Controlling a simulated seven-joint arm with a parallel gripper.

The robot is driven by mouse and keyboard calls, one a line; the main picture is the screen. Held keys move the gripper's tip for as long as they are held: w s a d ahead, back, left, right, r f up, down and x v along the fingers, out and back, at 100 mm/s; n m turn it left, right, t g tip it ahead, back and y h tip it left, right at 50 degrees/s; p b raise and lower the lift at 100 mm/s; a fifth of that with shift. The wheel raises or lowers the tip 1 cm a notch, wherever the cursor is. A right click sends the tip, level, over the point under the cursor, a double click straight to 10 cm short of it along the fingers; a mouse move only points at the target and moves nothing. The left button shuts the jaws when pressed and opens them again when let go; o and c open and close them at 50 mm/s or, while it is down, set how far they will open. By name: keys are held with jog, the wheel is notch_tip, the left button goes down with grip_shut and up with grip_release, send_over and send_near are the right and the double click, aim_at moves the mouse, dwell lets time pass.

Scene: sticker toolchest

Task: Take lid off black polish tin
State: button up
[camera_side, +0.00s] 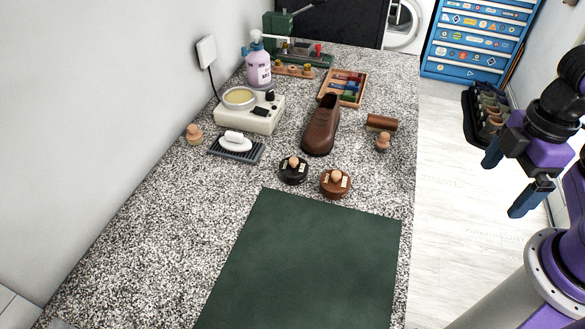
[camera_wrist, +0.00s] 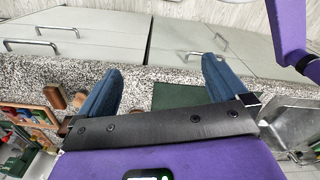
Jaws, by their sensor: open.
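The black polish tin (camera_side: 293,176) stands on the speckled counter just behind the green mat. Its lid with a round wooden knob (camera_side: 293,161) sits on top. A brown tin (camera_side: 335,189) with a similar wooden knob stands just to its right. My gripper (camera_side: 508,183) is open and empty, off the right side of the counter and far from the tins. In the wrist view its two blue fingers (camera_wrist: 160,80) are spread apart, with the counter edge and cabinet fronts beyond them. I cannot make out the black tin in the wrist view.
A brown shoe (camera_side: 320,128), a wooden knobbed piece (camera_side: 382,142) and a brown roll (camera_side: 382,122) stand behind the tins. A soap on a black rack (camera_side: 237,147) and a white warmer (camera_side: 250,114) are at left. The green mat (camera_side: 305,260) in front is bare.

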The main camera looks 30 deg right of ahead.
dwell(0.8)
notch_tip(320, 180, up, 6)
send_over(295, 159)
jog(key=f, duration=1.2)
jog(key=shift+d, duration=0.3)
jog(key=shift+a+f, duration=0.2)
jog(key=shift+f, duration=1.15)
jog(key=shift+a+f, duration=0.15)
jog(key=shift+f, duration=1.15)
jog(key=c, duration=1.1)
